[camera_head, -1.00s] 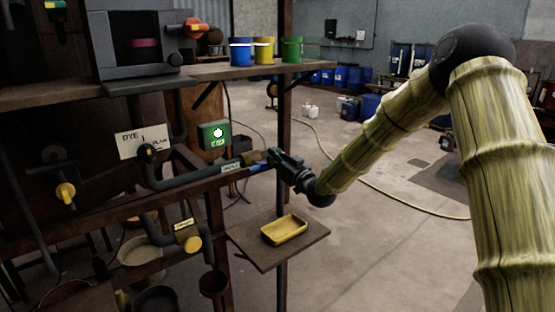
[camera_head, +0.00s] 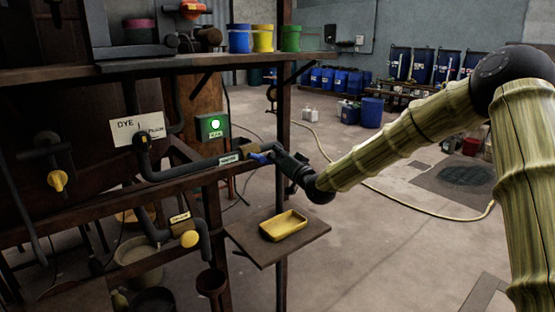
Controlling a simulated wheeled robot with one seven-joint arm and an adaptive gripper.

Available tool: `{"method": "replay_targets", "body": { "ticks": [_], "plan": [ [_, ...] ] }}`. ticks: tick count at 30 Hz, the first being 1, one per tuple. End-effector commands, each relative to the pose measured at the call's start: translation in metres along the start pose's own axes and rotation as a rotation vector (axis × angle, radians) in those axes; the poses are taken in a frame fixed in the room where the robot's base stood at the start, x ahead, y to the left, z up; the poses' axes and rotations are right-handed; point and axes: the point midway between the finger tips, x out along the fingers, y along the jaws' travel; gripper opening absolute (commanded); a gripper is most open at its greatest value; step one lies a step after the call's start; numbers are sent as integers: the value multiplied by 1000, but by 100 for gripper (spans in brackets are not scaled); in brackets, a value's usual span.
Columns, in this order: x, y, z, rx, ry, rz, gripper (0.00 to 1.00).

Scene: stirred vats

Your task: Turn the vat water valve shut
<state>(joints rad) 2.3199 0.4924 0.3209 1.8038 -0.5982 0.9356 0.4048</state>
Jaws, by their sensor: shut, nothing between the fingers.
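The water valve is on a dark horizontal pipe at the rack's right side. It has a brass body (camera_head: 249,150) and a blue lever handle (camera_head: 261,158), with a small label (camera_head: 229,160) to its left that I cannot read clearly. My gripper (camera_head: 274,153) is shut, with nothing seen in it, just right of the blue lever. It partly overlaps the valve in the picture. I cannot tell whether its fingertips touch the lever. The lever lies roughly along the pipe, pointing right toward my gripper; its far end is partly hidden.
A green box with a lit lamp (camera_head: 213,126) hangs above the pipe. A rack post (camera_head: 283,110) stands close behind my gripper. A yellow tray (camera_head: 284,225) sits on a small shelf (camera_head: 262,247) below. Other yellow-handled valves (camera_head: 57,181) are at left. Open floor lies right.

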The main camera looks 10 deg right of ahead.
Motion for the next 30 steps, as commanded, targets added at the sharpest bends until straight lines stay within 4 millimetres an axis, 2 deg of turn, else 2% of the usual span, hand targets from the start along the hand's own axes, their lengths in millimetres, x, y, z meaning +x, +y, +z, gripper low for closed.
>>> {"method": "replay_targets", "body": {
  "ticks": [13, 30],
  "plan": [
    [-4, 16, 20, 422, 1, 60, 0],
    [-6, 17, 41, 874, 0, 124, 0]
  ]
}}
